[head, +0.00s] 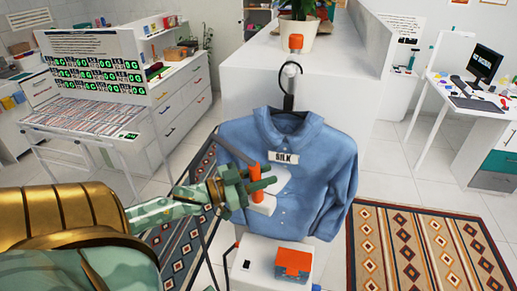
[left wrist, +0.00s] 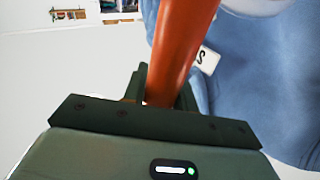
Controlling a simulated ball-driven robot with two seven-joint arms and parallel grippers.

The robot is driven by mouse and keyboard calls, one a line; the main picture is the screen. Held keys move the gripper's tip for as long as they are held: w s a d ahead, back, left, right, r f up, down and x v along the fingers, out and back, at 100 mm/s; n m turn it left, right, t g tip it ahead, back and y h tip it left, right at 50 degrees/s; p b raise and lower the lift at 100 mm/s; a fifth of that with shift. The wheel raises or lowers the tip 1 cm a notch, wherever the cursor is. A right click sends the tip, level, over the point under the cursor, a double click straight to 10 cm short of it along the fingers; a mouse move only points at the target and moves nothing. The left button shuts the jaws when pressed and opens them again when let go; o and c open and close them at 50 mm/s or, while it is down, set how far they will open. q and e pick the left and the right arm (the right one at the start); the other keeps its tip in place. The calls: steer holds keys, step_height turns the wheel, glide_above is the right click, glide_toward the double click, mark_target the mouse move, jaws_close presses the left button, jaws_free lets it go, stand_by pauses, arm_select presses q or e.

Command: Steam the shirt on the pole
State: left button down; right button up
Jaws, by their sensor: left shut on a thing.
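A blue shirt (head: 315,180) with a white label reading "SILK" (head: 284,158) hangs on the pole (head: 289,85) in the head view. My left gripper (head: 254,187) is shut on the orange handle of the steamer (head: 257,190). The steamer's white head lies in front of the shirt's left half; I cannot tell whether it touches the cloth. In the left wrist view the orange handle (left wrist: 183,45) rises from my left gripper (left wrist: 165,92), with the blue shirt (left wrist: 275,85) behind it. My right gripper is not in view.
A white steamer base (head: 254,258) with an orange part (head: 293,262) stands below the shirt. A white cabinet (head: 335,75) with a potted plant (head: 297,30) is behind. Patterned rugs (head: 425,250) lie on both sides. A desk with a monitor (head: 484,63) is at right.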

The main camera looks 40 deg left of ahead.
mark_target(252, 197)
arm_select(q)
steer(key=shift+w+d+b, duration=0.85)
steer(key=shift+w+d, duration=1.9)
steer(key=shift+d, duration=1.8)
steer(key=shift+a+f+b, duration=0.55)
steer(key=shift+f+b, duration=1.85)
steer(key=shift+f, duration=1.4)
steer(key=shift+s+a+p, duration=0.3)
steer(key=shift+s+a, duration=0.75)
steer(key=shift+a, duration=0.5)
steer(key=shift+s+a+p, duration=0.25)
steer(key=shift+s+a, duration=0.75)
steer(key=shift+a, duration=0.5)
steer(key=shift+s+a+p, duration=0.3)
steer(key=shift+s+a, duration=0.75)
steer(key=shift+a, duration=0.5)
